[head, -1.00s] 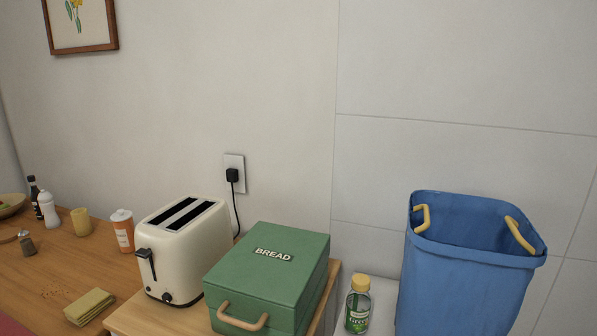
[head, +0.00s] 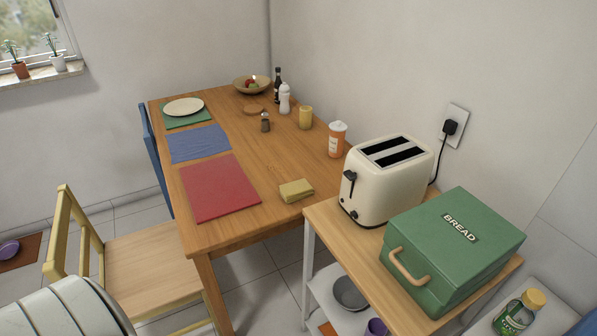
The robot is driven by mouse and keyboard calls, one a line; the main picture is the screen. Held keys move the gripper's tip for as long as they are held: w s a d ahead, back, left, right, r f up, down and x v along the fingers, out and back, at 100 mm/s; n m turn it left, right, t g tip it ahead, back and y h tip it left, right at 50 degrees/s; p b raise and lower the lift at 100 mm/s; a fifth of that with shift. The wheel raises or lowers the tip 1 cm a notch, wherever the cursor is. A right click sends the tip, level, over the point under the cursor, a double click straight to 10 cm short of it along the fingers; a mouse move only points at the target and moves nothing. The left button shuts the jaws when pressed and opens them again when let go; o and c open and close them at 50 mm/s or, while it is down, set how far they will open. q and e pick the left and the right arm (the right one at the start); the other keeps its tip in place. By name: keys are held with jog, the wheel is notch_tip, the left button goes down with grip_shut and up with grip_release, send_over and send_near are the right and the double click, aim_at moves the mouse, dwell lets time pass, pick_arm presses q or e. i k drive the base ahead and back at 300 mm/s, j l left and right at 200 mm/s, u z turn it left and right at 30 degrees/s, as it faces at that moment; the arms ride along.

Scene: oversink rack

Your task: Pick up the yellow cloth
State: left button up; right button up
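The yellow cloth (head: 296,190) lies folded in a small pad on the wooden dining table (head: 262,222), near the table's front right corner. It sits to the right of the red placemat (head: 218,187) and to the left of the toaster. Nothing covers it. Neither of my grippers shows in the head view.
A cream toaster (head: 389,181) and green bread box (head: 455,248) stand on a side cart (head: 322,215) beside the table. An orange-labelled canister (head: 337,140) stands beyond the cloth. A wooden chair (head: 150,262) is at the table's near left. Open floor (head: 262,290) shows between chair and cart.

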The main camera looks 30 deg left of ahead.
aim_at(297, 189)
jog(key=k+j+u, duration=0.1)
jog(key=u, duration=0.95)
jog(key=i+j+z, duration=0.5)
jog(key=k+l, duration=0.05)
jog(key=l, duration=0.05)
